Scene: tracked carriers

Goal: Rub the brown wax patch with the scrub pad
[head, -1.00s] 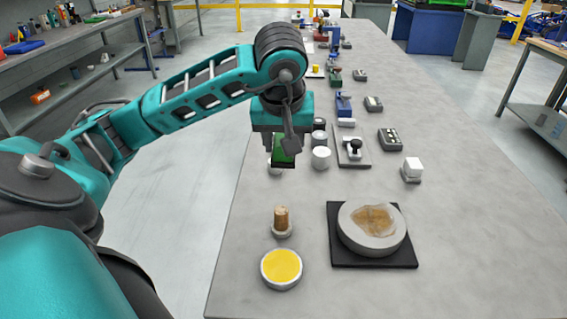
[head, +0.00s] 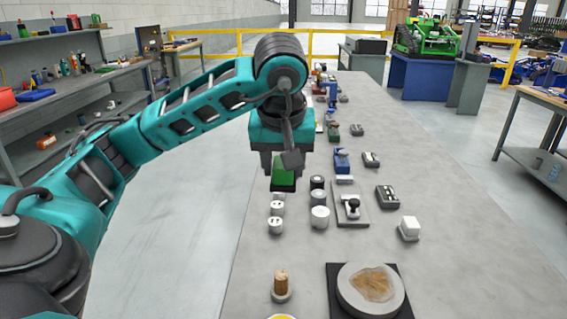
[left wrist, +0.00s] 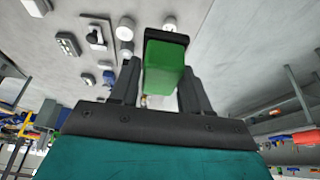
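The brown wax patch (head: 373,285) lies on a round grey disc (head: 348,302) on a dark square mat (head: 333,275) at the bottom of the head view. The scrub pad (head: 283,180), a green block, is between the fingers of my left gripper (head: 283,172), above the table's left side and well beyond the patch. In the left wrist view the green pad (left wrist: 164,60) sits between the two fingers, and the gripper appears shut on it. Its underside against the table is not seen. My right gripper is in neither view.
A cork-topped holder (head: 281,286) and a yellow-filled dish (head: 282,317) stand left of the disc. White and dark cylinders (head: 320,217) stand just beyond. A white block (head: 409,228) and small fixtures (head: 352,207) lie to the right.

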